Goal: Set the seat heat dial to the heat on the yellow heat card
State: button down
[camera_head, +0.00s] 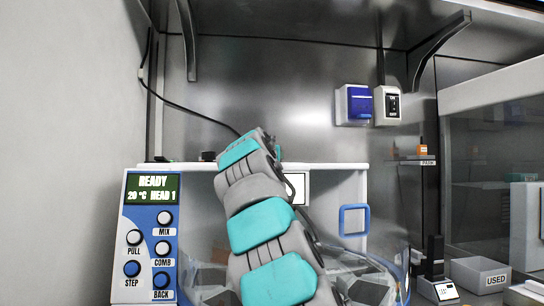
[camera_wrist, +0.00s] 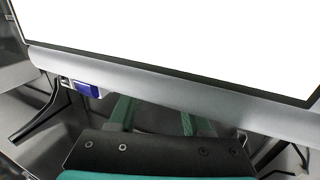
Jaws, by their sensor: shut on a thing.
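My gripper (camera_wrist: 158,120) shows only in part in the wrist view, as a dark plate with screws and two green bars above it. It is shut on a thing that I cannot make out. In the head view my arm rises from the bottom middle and hides the gripper. I cannot make out the seat heat dial or the yellow heat card in either view.
A white machine (camera_head: 340,167) stands behind my arm, with a blue control panel (camera_head: 147,240) reading READY at left. A blue wall box (camera_head: 354,104) also shows in the wrist view (camera_wrist: 86,88). A bin marked USED (camera_head: 480,275) stands at right.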

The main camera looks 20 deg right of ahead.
jog(key=shift+w+a+f+m+g+h, duration=0.1)
jog(key=shift+w+m+g+h, duration=0.05)
jog(key=shift+m+g+h, duration=0.6)
dwell(0.3)
jog(key=shift+c, duration=1.7)
grip_release()
jog(key=shift+b+v, duration=0.7)
jog(key=shift+v, duration=0.3)
jog(key=shift+b+v, duration=1.05)
jog(key=shift+v, duration=1.9)
